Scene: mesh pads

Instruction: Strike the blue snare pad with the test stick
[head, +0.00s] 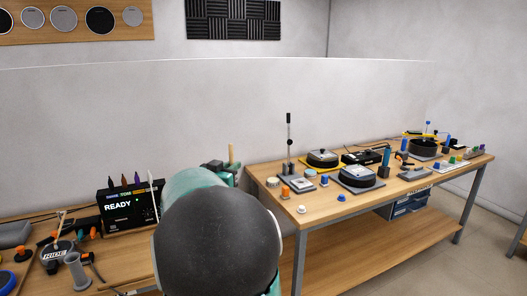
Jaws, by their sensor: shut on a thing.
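My gripper (226,167) shows only in part behind my own arm, which fills the lower middle of the head view. It is shut on the test stick, and a tan length of the stick (231,153) stands up from it. The fingertips are mostly hidden. On the right-hand table a round dark pad on a grey-blue base (358,176) sits near the front edge; it looks like the blue snare pad. The gripper is left of that table, well apart from the pad.
A dark pad on a yellow base (323,158) and another black drum-like pad (423,146) stand on the right table. A tall thin stand (289,140) rises at its left end. A black READY box (130,205) stands on the left table. Small coloured knobs clutter both tables.

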